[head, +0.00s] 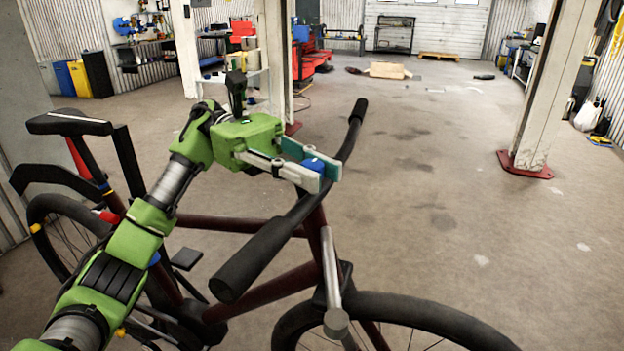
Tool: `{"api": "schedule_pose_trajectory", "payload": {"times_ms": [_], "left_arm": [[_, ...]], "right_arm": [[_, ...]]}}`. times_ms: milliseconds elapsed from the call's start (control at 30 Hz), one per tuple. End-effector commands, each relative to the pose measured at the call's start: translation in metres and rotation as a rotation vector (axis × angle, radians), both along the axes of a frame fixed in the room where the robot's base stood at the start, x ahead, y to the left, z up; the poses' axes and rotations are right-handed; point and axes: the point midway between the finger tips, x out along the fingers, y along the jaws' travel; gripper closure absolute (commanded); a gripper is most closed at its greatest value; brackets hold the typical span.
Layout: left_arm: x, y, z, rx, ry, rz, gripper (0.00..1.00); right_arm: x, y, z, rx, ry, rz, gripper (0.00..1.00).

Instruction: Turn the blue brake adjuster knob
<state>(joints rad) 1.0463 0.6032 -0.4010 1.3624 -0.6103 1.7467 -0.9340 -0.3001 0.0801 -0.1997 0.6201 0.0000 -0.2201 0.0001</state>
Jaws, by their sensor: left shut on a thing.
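The blue brake adjuster knob (314,164) sits by the handlebar (269,249) of a dark red bicycle (268,295). My left gripper (325,174) reaches in from the left over the handlebar. Its two pale fingers are closed around the blue knob, one on each side, near their tips. The knob's top shows between the fingers; its lower part and its mount are hidden. My right gripper does not show in the head view.
The bicycle's saddle (70,123) and rear wheel stand at the left, the front wheel (392,311) at the bottom. A pillar (534,110) with a red base stands at the right. Shelves and tools line the far walls. The floor right of the handlebar is clear.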

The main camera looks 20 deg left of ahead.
Motion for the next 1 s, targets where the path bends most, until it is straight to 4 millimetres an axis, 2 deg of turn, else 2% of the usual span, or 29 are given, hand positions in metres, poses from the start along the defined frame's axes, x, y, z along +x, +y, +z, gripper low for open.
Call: {"api": "schedule_pose_trajectory", "payload": {"times_ms": [400,967,1000], "left_arm": [[0.0005,-0.0004,0.0009,-0.004,0.0,-0.191,1.0],[0.0004,0.0,0.0008,-0.003,0.001,-0.217,1.0],[0.0004,0.0,0.0008,-0.003,0.001,-0.217,0.73]], "right_arm": [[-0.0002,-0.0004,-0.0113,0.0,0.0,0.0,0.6],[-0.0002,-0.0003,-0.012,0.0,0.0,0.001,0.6],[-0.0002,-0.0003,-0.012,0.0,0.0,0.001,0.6]]}}
